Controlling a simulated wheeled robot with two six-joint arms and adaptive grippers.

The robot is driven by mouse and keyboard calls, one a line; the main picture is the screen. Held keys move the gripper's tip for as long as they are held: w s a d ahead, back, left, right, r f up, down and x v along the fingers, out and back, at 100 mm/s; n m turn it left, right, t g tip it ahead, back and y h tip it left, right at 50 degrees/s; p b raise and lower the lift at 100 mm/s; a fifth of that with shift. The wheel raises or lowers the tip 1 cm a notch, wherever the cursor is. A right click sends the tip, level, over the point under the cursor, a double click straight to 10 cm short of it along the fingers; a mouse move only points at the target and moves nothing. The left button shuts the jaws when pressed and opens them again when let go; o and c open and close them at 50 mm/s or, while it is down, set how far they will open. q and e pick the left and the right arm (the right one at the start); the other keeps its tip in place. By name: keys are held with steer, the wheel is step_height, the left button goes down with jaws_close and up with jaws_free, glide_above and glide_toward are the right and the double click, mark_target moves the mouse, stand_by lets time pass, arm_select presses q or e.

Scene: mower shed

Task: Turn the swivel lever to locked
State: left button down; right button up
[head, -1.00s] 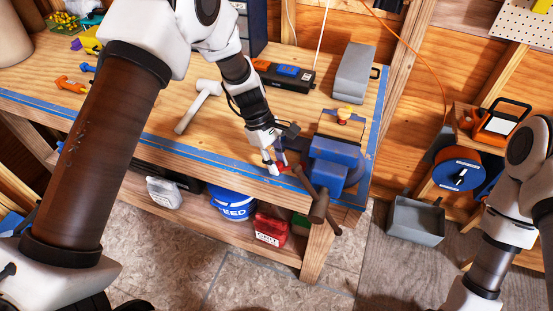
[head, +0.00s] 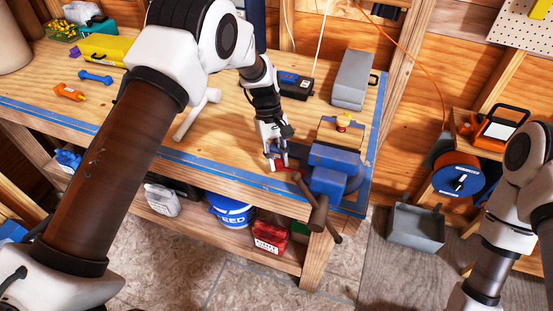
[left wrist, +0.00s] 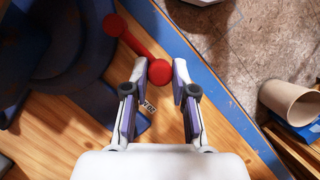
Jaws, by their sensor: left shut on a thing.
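The swivel lever is a red bar with a round ball at each end; in the left wrist view the lever (left wrist: 137,45) runs from the vise base down to the near ball between my fingers. The blue vise (head: 335,165) stands at the right front corner of the bench, and its dark blue body fills the upper left of the left wrist view (left wrist: 60,60). My left gripper (head: 276,164) is just left of the vise, low over the bench top, its fingers shut on the lever's end ball. In the head view the fingers mostly hide the lever. My right gripper is out of view.
A white-headed hammer (head: 195,113) lies on the bench left of my gripper. A grey box (head: 353,78) stands behind the vise. The vise's brown handle (head: 318,213) hangs over the blue-edged front. A grey open bin (head: 415,227) is on the floor at right.

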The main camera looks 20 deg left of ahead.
arm_select(q)
steer(key=shift+s+f, duration=0.1)
steer(key=shift+f, duration=0.05)
steer(key=c, duration=1)
jaws_free()
steer(key=shift+o, duration=0.2)
steer(key=shift+d, duration=0.1)
steer(key=v, duration=1.2)
steer(key=shift+w, duration=0.25)
